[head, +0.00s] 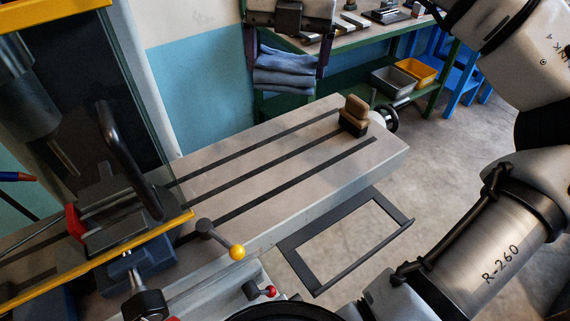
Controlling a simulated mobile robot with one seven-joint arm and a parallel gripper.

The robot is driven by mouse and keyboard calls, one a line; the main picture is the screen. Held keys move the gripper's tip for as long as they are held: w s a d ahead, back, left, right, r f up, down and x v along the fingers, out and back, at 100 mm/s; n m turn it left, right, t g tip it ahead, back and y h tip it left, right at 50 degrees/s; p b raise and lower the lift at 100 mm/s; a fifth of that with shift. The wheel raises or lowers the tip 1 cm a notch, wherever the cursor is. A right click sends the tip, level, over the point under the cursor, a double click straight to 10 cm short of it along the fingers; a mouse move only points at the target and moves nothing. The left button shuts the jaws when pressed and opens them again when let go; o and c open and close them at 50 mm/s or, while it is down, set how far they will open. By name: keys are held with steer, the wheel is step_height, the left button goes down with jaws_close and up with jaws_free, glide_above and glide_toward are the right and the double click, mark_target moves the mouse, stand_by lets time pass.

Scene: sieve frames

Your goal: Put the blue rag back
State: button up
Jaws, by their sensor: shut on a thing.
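No separate blue rag shows elsewhere.
The slotted machine table (290,165) is mostly clear, with a brown wooden block or brush (354,115) near its far right end. A dark empty frame (346,240) juts from its front. A vise (125,225) and yellow-knobbed lever (220,240) stand left. Grey and yellow bins (420,70) sit under the bench.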

steer(key=shift+s+a+r+m+g+h, duration=0.1)
steer(key=shift+r+m+g+h, duration=0.3)
steer(key=shift+r+m, duration=0.1)
step_height(320, 180, down, 20)
steer(key=p, duration=0.3)
steer(key=shift+f, duration=0.15)
steer(key=o, duration=0.7)
